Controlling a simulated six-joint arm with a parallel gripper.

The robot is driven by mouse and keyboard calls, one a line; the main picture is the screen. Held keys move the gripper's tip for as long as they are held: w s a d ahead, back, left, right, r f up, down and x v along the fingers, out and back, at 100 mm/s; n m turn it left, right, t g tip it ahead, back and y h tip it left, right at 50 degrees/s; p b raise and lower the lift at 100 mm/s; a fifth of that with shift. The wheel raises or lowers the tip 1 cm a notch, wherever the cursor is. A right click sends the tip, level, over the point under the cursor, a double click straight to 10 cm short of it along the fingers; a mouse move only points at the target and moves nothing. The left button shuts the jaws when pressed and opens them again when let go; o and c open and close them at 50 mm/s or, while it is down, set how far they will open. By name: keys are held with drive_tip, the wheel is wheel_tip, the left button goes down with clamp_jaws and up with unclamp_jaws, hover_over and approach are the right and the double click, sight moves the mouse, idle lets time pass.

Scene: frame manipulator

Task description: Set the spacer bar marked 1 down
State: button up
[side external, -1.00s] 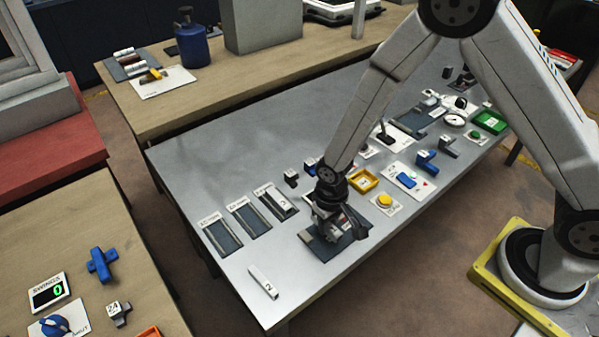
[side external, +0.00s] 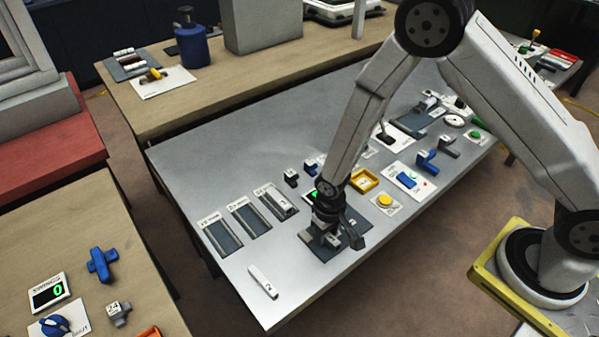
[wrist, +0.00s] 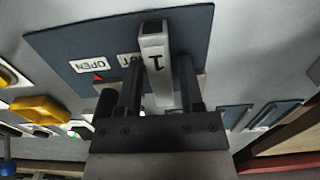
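The spacer bar marked 1 (wrist: 153,66) is a pale bar with a black 1 on its end, seen between the two dark fingers of my gripper (wrist: 158,80) in the wrist view. The fingers lie close along both its sides, and my gripper appears shut on it. In the side view my gripper (side external: 325,230) points down, low over the dark plate (side external: 352,240) near the table's front edge. The bar is mostly hidden there by the gripper. Whether its lower end touches the plate cannot be told.
A white bar marked 2 (side external: 263,283) lies on bare table at the front left. Several dark slots, including the left one (side external: 224,236), line the left; the rightmost holds a bar (side external: 284,203). A yellow tray (side external: 364,180) and yellow button (side external: 385,200) stand close to the right.

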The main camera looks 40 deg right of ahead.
drive_tip(key=shift+o, duration=0.5)
drive_tip(key=shift+r, duration=0.15)
wheel_tip(320, 180, up, 12)
idle(0.7)
idle(0.5)
drive_tip(key=s+d+r+t, duration=0.2)
drive_tip(key=s+d+r, duration=0.5)
drive_tip(key=d, duration=0.4)
drive_tip(key=shift+s+d+r+t, duration=0.2)
drive_tip(key=shift+r+t, duration=0.1)
drive_tip(key=shift+r, duration=0.05)
